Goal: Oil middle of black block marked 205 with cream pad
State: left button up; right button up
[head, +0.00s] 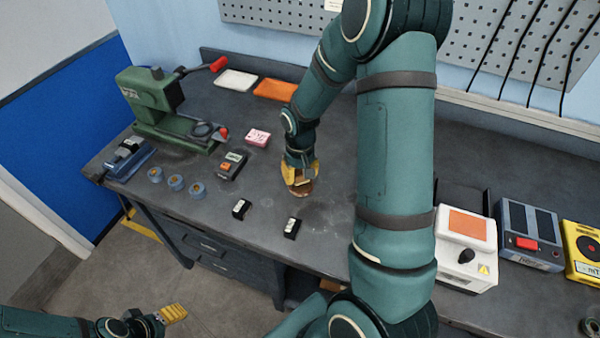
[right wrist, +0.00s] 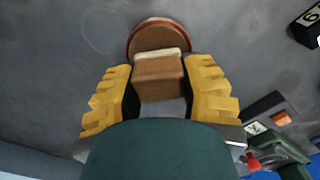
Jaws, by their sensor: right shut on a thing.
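My right gripper (head: 300,178) is shut on a brown block-shaped handle (right wrist: 160,78) with a cream pad (right wrist: 158,55) at its far end. The pad is over a round, reddish-brown dish (right wrist: 158,33); whether they touch I cannot tell. The dish also shows below the gripper in the head view (head: 301,193). Two small black blocks with white labels stand nearer the front edge, one on the left (head: 241,209) and one on the right (head: 291,228). I cannot read 205 on either. My left gripper (head: 173,313) is low at the left, off the bench; its jaw opening is unclear.
A green press (head: 150,98), blue-grey rings (head: 175,183), a black device with orange top (head: 232,165) and a pink-white box (head: 257,138) are at left. White (head: 236,79) and orange (head: 273,89) mats lie behind. Instruments (head: 466,250) stand at right.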

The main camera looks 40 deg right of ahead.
jog(key=shift+f+b, duration=0.45)
jog(key=shift+f, duration=0.1)
dwell(1.5)
jog(key=shift+r, duration=0.1)
jog(key=shift+r+p, duration=2.6)
jog(key=shift+r, duration=0.85)
